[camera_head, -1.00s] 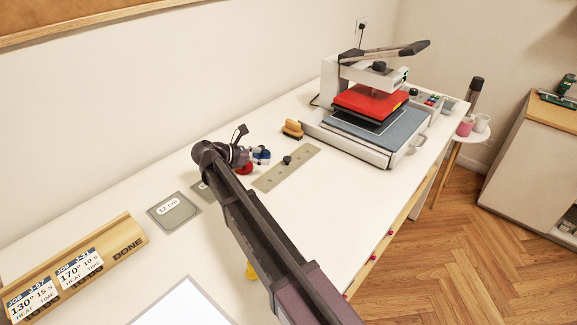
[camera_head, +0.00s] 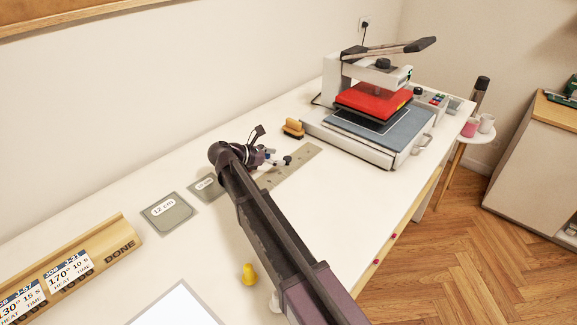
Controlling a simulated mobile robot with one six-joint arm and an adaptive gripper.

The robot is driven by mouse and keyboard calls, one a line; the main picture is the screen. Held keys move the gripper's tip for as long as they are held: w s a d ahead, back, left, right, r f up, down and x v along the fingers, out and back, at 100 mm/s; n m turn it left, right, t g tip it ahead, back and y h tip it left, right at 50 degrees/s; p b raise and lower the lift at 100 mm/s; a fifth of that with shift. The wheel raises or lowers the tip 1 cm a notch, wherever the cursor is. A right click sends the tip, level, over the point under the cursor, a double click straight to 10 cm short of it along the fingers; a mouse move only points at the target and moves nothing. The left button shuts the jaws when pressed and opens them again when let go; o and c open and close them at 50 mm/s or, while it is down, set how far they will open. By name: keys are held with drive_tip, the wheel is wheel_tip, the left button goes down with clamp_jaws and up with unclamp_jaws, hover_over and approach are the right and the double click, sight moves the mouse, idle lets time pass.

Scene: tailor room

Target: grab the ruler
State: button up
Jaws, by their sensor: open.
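The ruler (camera_head: 303,159) is a flat grey strip with a small black knob (camera_head: 287,160) on it. It lies on the white table, running from the middle towards the heat press. My gripper (camera_head: 272,158) is at the far end of my dark arm, over the ruler's left part, close to the knob. It is open. My arm and gripper hide part of the ruler. I cannot tell whether the fingers touch the ruler or the knob.
A heat press (camera_head: 370,115) stands behind right. A wooden-handled brush (camera_head: 293,128) lies behind the ruler. Grey plates, one marked 12 cm (camera_head: 168,213), lie left. A wooden DONE rack (camera_head: 95,255) is front left. A yellow peg (camera_head: 249,274) stands beside my arm.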

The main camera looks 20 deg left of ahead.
sight(287, 158)
drive_tip(key=b+x, duration=0.1)
drive_tip(key=x, duration=0.2)
drive_tip(key=shift+d+f, duration=0.1)
drive_tip(key=shift+f, duration=0.1)
drive_tip(key=shift+w+d, duration=0.3)
drive_tip(key=shift+d, duration=0.05)
drive_tip(key=shift+a, duration=0.15)
clamp_jaws()
